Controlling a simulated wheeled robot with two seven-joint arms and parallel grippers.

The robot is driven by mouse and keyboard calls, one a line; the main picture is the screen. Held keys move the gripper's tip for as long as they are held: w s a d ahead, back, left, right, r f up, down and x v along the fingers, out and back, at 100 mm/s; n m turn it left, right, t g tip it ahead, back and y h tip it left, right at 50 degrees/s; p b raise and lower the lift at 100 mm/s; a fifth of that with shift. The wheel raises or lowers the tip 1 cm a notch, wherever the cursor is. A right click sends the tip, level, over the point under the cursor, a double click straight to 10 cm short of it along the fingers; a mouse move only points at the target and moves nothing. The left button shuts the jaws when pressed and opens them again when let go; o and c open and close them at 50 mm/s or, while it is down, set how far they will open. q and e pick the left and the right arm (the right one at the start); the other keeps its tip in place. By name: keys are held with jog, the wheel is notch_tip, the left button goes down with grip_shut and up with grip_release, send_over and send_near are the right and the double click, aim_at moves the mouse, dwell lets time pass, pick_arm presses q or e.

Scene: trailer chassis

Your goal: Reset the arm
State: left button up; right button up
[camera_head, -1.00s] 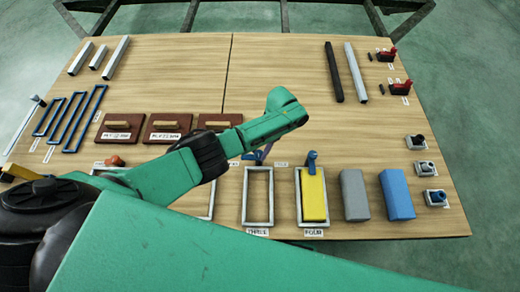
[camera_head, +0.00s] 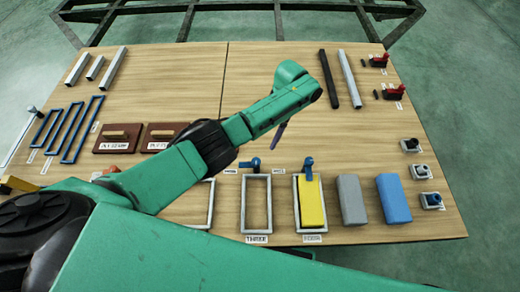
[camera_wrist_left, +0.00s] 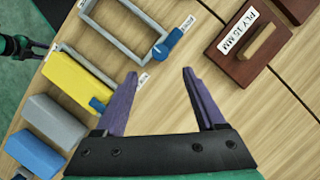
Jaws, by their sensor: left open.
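My left arm reaches in from the left over the wooden table (camera_head: 150,75) in the head view. A purple finger of my left gripper (camera_head: 280,132) shows under the green wrist, above the middle of the table. In the left wrist view the gripper (camera_wrist_left: 159,73) has two purple fingers spread wide with nothing between them. Bare wood shows past the fingertips.
Below the gripper stand grey frames (camera_head: 244,205), one holding a yellow block (camera_head: 312,202). Grey (camera_head: 352,200) and blue (camera_head: 393,200) blocks stand beside them. Dark red boards (camera_head: 118,139) lie left, partly behind my arm. Dark and pale bars lie at the back right.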

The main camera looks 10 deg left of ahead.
pick_arm(q)
jog(key=shift+v, duration=1.95)
